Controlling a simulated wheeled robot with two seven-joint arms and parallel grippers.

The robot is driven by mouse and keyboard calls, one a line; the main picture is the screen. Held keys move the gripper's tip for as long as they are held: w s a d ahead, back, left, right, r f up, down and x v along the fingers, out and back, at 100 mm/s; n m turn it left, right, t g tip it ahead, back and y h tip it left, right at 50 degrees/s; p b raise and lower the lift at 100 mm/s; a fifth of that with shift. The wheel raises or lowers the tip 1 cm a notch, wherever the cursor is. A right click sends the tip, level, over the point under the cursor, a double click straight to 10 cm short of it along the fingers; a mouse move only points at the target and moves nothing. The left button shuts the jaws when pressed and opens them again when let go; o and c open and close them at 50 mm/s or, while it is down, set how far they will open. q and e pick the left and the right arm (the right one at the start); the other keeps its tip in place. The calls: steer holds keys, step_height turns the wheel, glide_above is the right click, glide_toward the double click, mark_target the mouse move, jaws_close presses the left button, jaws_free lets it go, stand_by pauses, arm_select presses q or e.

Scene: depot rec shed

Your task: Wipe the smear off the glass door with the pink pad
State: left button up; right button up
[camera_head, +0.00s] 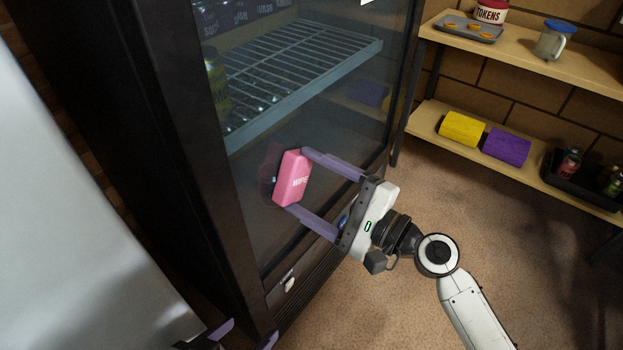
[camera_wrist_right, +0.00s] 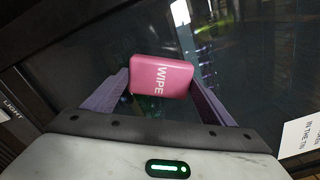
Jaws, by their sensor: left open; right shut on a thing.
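The pink pad (camera_head: 292,178), marked "WIPE", is held between the purple fingers of my right gripper (camera_head: 306,184), at the glass door (camera_head: 345,135) of a dark fridge. The pad also shows in the right wrist view (camera_wrist_right: 162,76), between the fingers there (camera_wrist_right: 160,95). I cannot tell if the pad touches the glass. A dark reddish patch (camera_head: 270,163) shows on the glass just left of the pad; it may be the smear or a reflection, and the pad hides part of that area. My left gripper (camera_head: 246,336) is open and empty at the bottom edge, partly cut off.
A wire shelf (camera_head: 300,70) shows behind the glass. Open carpet (camera_head: 430,190) lies between.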

steer(key=shift+d, duration=0.1)
steer(key=shift+b+v, duration=0.3)
steer(key=shift+v, duration=2.65)
steer(key=shift+d, duration=0.1)
steer(key=v, duration=0.3)
steer(key=shift+b, duration=0.35)
